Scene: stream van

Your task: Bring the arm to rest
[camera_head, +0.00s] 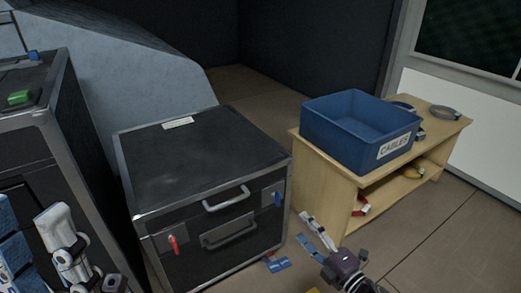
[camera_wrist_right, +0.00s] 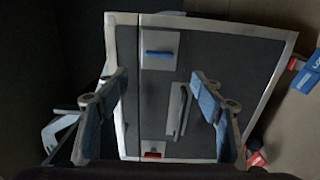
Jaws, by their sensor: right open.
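My right gripper (camera_head: 306,231) is at the lower middle of the head view, in front of the right side of the black case (camera_head: 200,160). Its two fingers are spread and nothing is between them. In the right wrist view the open fingers (camera_wrist_right: 157,95) stand apart, with the black case front (camera_wrist_right: 225,70) beyond them. White and grey links of my left arm show at the lower left of the head view.
A wooden shelf (camera_head: 335,185) with a blue CABLES bin (camera_head: 340,140) stands right of the gripper. A taller black case (camera_head: 85,150) is at left. A blue and red item (camera_head: 277,264) lies on the floor near the gripper. Floor at the lower right is clear.

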